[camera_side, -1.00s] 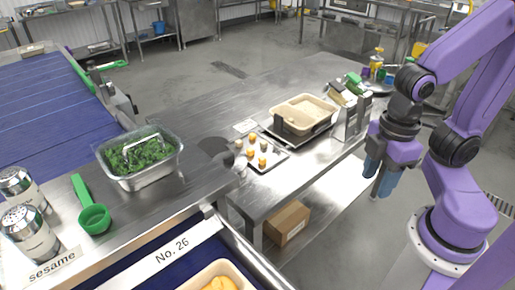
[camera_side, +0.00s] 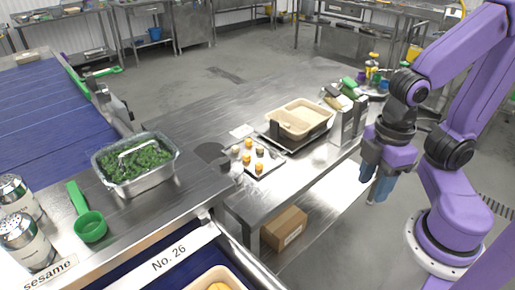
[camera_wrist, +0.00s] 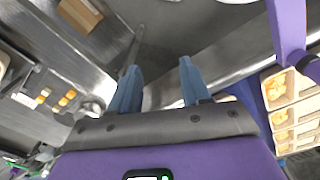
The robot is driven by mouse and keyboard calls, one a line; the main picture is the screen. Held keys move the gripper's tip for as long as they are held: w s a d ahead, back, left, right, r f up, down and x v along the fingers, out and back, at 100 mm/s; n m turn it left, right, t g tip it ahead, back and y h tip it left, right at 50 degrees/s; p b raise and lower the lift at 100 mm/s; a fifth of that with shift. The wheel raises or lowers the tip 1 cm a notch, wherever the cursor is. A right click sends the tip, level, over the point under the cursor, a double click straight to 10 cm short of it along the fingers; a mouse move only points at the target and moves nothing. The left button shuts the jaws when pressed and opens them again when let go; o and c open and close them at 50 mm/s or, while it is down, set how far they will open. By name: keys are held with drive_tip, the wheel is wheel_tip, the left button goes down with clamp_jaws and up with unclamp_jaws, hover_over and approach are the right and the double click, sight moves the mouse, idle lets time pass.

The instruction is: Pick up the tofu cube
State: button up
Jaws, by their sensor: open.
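A small tray (camera_side: 270,170) on the steel table holds several small pieces, some orange and some pale or dark. I cannot tell which one is the tofu cube. The tray's orange pieces (camera_wrist: 67,97) also show at the left of the wrist view. My gripper (camera_side: 373,187) hangs to the right of the table, well apart from the tray, fingers pointing down. In the wrist view its two blue fingers (camera_wrist: 158,67) are spread with nothing between them.
A beige compartment tray (camera_side: 300,111) sits in a dark holder behind the small tray. A steel pan of greens (camera_side: 152,181), a green scoop (camera_side: 90,227) and shakers (camera_side: 25,240) stand at the left. A cardboard box (camera_side: 284,228) lies on the lower shelf.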

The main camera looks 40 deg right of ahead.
drive_tip(key=shift+o, duration=0.6)
